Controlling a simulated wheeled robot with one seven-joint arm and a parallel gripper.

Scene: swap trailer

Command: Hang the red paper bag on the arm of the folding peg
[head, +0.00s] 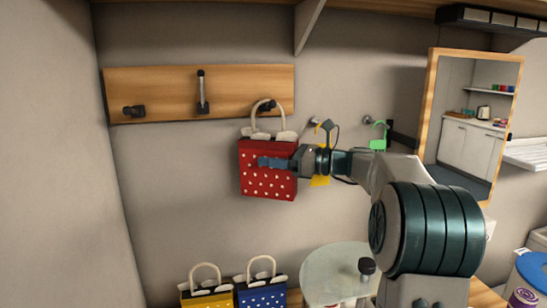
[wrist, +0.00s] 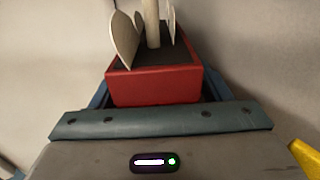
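The red paper bag (head: 268,182) with white dots hangs upright in front of the wall. Its pale handle loop (head: 253,113) overlaps the right dark peg (head: 270,105); I cannot tell whether it is around it or only in front. My gripper (head: 272,162) comes from the right, one blue finger across the bag's front. In the wrist view the bag (wrist: 155,88) sits between both fingers, filling the gap. The wooden board (head: 235,92) also carries a middle peg (head: 202,90) with a long upright arm and a short left peg (head: 134,111).
A yellow bag (head: 207,299) and a blue bag (head: 262,295) stand below. Green (head: 379,136) and yellow (head: 320,181) items hang right of the red bag, near a wood-framed mirror (head: 432,105). A shelf bracket (head: 307,22) is above.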

